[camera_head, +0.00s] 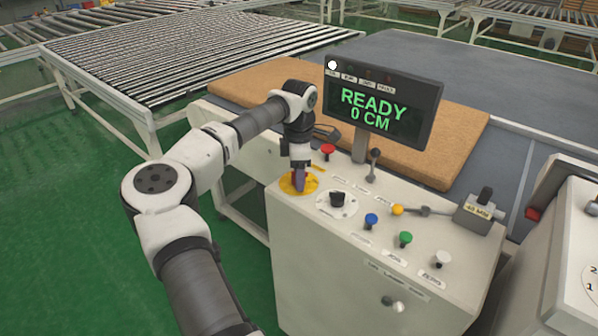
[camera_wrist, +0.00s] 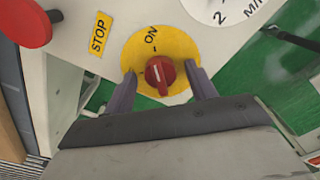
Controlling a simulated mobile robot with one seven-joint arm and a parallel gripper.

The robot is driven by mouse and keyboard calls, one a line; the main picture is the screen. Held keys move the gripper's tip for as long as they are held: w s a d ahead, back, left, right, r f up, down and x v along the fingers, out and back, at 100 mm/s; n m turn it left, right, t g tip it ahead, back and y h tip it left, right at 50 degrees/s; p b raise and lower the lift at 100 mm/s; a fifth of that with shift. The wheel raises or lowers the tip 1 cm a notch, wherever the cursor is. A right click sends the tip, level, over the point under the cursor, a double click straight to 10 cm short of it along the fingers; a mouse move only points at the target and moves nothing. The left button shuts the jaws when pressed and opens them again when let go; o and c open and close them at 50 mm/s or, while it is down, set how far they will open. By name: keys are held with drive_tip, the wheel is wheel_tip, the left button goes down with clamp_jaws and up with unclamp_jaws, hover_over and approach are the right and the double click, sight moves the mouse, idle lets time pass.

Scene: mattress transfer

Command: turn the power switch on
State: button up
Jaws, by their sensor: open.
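The power switch (camera_wrist: 159,72) is a red rotary knob with a pale line on a round yellow plate (camera_wrist: 178,43) marked ON. In the wrist view my gripper (camera_wrist: 160,85) is open, with one finger on each side of the knob. I cannot tell whether the fingers touch it. In the head view my gripper (camera_head: 298,182) points down over the yellow plate (camera_head: 287,187) at the left of the console top, and it hides the knob. The display (camera_head: 380,106) reads READY and 0 CM, with a white light lit at its upper left.
A red mushroom button (camera_head: 328,150) stands close behind my gripper; a STOP label (camera_wrist: 100,34) lies beside it. A black knob (camera_head: 338,199), blue (camera_head: 371,221), green (camera_head: 405,239) and white buttons (camera_head: 440,259) and levers crowd the console. A brown mattress (camera_head: 440,140) lies behind.

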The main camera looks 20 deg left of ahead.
wheel_tip(320, 180, up, 14)
drive_tip(key=b, duration=0.2)
drive_tip(key=shift+f, duration=0.1)
idle(0.4)
